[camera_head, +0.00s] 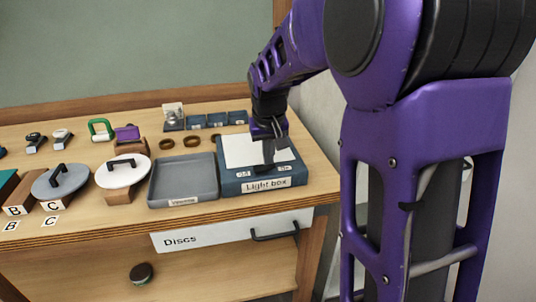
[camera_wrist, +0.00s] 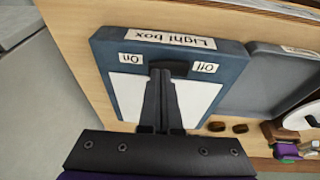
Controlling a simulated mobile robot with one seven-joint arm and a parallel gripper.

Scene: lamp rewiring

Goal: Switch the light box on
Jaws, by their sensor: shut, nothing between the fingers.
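The light box (camera_head: 230,186) is a blue box with a white top panel, standing at the right end of the table. In the wrist view the light box (camera_wrist: 103,48) appears upside down. A dark switch (camera_wrist: 179,68) sits between its "On" label (camera_wrist: 132,60) and "Off" label (camera_wrist: 205,67). My gripper (camera_head: 267,167) is shut and empty, pointing down over the front part of the box. In the wrist view my gripper (camera_wrist: 161,74) has its tips at the switch, partly covering it. I cannot tell whether they touch, or whether the panel is lit.
A grey tray (camera_head: 183,180) stands close left of the box. Brown rings (camera_head: 191,140) lie behind the tray. A white round lid (camera_head: 123,177) and a grey one (camera_head: 60,184) are farther left. The "Discs" drawer (camera_head: 220,236) is below. A wall is at right.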

